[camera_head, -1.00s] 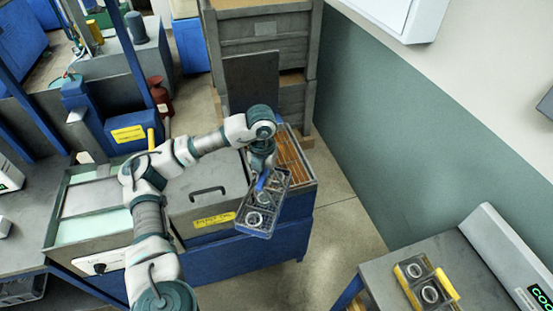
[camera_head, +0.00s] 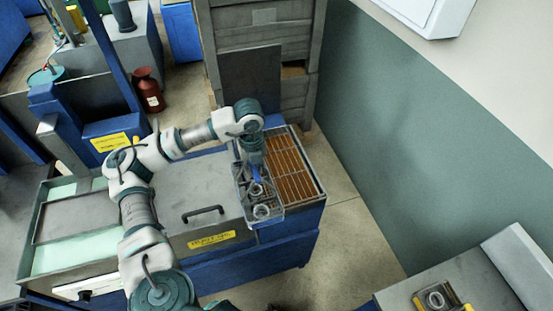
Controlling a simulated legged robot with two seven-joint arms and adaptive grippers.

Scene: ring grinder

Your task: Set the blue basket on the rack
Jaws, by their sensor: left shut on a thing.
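The blue basket (camera_head: 262,200) is a see-through tray with a blue upright handle and metal rings inside. My left gripper (camera_head: 256,176) is shut on its handle from above. The rack (camera_head: 296,165) is an orange-brown slatted grid in a grey frame at the right end of the blue machine. The basket overlaps the rack's left side and front left corner in the picture, roughly lined up with the slats. Whether it touches the rack cannot be told. My right gripper is not in view.
A grey lid with a black handle (camera_head: 203,213) lies left of the rack. Stacked grey crates (camera_head: 262,50) stand behind it. A table at the lower right holds a yellow-edged tray (camera_head: 438,297) with a ring. Most of the rack's slats are bare.

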